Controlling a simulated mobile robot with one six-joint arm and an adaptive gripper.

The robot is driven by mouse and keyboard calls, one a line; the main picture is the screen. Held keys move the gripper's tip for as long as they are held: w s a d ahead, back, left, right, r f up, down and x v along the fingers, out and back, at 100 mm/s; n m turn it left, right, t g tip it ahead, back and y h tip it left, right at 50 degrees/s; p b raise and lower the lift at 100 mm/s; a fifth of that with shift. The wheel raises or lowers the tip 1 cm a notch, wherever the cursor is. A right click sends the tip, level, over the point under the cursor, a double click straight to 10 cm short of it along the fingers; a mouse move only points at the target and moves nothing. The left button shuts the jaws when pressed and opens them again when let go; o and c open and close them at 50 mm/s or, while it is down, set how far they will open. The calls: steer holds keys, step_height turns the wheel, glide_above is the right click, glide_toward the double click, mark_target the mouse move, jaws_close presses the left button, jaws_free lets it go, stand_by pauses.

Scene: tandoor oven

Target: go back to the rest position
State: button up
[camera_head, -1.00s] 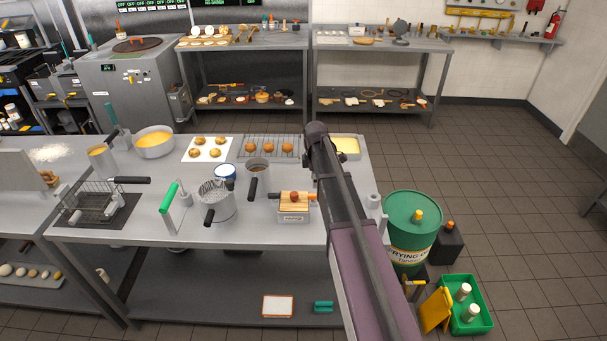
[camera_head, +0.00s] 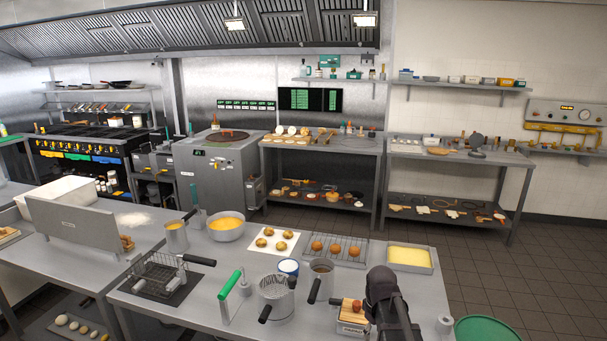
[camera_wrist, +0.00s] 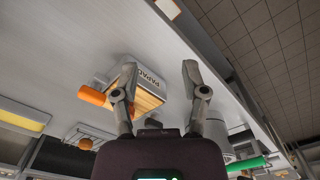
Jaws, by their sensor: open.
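My gripper (camera_wrist: 160,75) is open in the wrist view, its two fingers apart with nothing between them. It hangs over the steel worktable (camera_wrist: 70,45). A wooden-topped box with lettering on its side (camera_wrist: 146,92) is beside and below the left finger, and an orange-handled item (camera_wrist: 93,96) lies by it. In the head view my arm is at the bottom, right of that box (camera_head: 350,316); the fingers are hidden there. I cannot tell whether the left finger touches the box.
A green drum (camera_head: 487,330) stands to the right. The floor (camera_head: 540,275) beyond is clear.

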steer(key=s+a+f+m+b, duration=0.1)
steer(key=s+a+m, duration=0.1)
steer(key=s+m, duration=0.4)
steer(key=shift+s+a+f+m, duration=0.2)
steer(key=shift+s+a+m, duration=0.15)
steer(key=shift+s, duration=1.75)
